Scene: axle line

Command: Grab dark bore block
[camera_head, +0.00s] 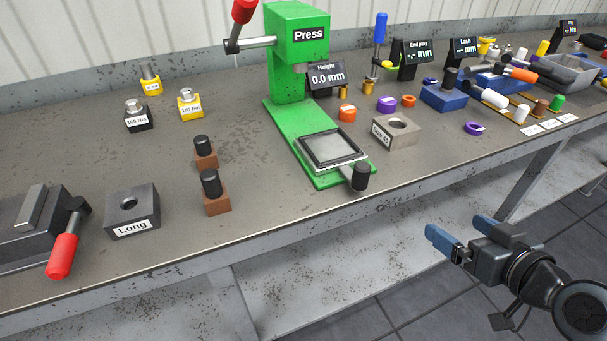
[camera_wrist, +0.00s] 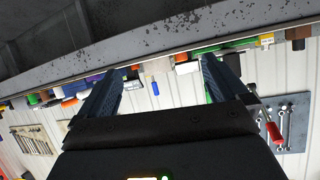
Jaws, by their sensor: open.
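The dark bore block (camera_head: 132,212) is a dark grey block with a round hole in its top and a "Long" label on its front. It sits on the bench at the left in the head view, near the front edge. My gripper (camera_head: 456,227) is open and empty in front of the bench at the right, well away from the block. In the wrist view my gripper (camera_wrist: 163,68) has its two fingers apart with nothing between them. I cannot make out the dark block in the wrist view.
A vise (camera_head: 30,225) with a red handle stands left of the dark block. Brown blocks with black tops (camera_head: 216,200) stand right of it. A green press (camera_head: 290,90) and a lighter bore block (camera_head: 397,133) are farther right. The bench's front edge (camera_head: 300,222) lies between my gripper and the block.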

